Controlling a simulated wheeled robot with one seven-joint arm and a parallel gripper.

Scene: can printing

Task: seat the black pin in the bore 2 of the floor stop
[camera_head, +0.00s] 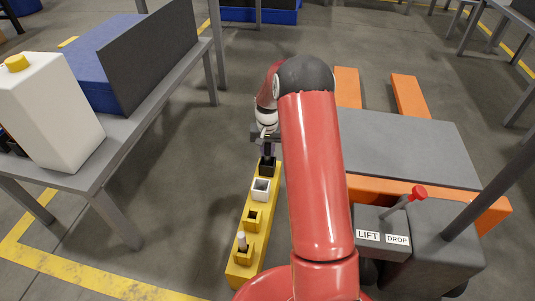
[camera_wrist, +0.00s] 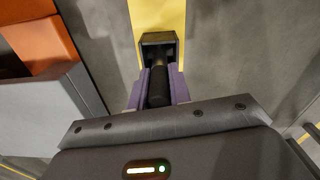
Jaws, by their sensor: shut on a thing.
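The floor stop (camera_head: 246,272) is a long yellow bar on the floor with a row of square bore blocks: a black one (camera_head: 267,169) at the far end, a white one (camera_head: 261,189), a yellow one (camera_head: 253,219) and a near one (camera_head: 243,252) with a pale pin (camera_head: 242,239) standing in it. My gripper (camera_head: 268,151) is over the far black block. In the wrist view its purple fingers (camera_wrist: 158,88) are shut on the black pin (camera_wrist: 159,88). The pin's far end is at the mouth of the black block (camera_wrist: 158,41); how deep it sits I cannot tell.
A pallet jack with orange forks (camera_head: 411,96), a grey deck and a red-knobbed lever (camera_head: 417,193) stands close on the right. A grey table (camera_head: 120,150) with a white canister (camera_head: 52,110) and a blue box is on the left. Floor between table and stop is clear.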

